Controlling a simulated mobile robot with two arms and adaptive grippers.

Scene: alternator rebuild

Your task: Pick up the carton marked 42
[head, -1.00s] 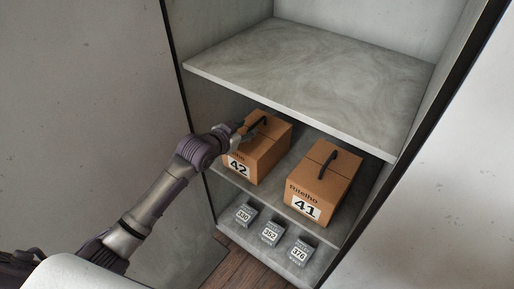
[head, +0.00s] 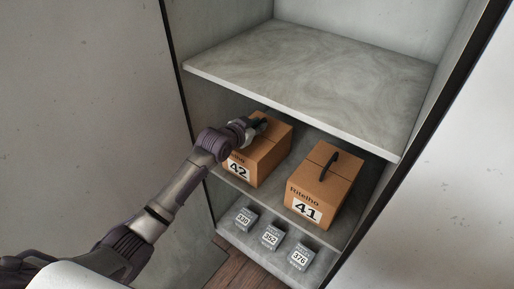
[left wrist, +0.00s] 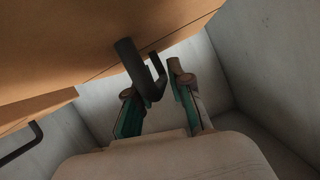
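The carton marked 42 (head: 262,158) is a brown box on the middle shelf, at the left, with its numbered label facing out. Its dark handle is mostly hidden by my gripper in the head view but shows in the left wrist view (left wrist: 135,66). My left gripper (head: 260,124) is over the top of this carton, at the handle. In the left wrist view its two fingers (left wrist: 153,82) are apart, and the handle loop hangs close to them, overlapping the left finger. I cannot tell whether they touch. My right gripper is not in view.
A similar carton marked 41 (head: 321,186) stands to the right on the same shelf (head: 278,196), with a gap between them. The upper shelf (head: 315,82) is empty and lies above and behind. Small grey boxes (head: 271,237) stand on the bottom level.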

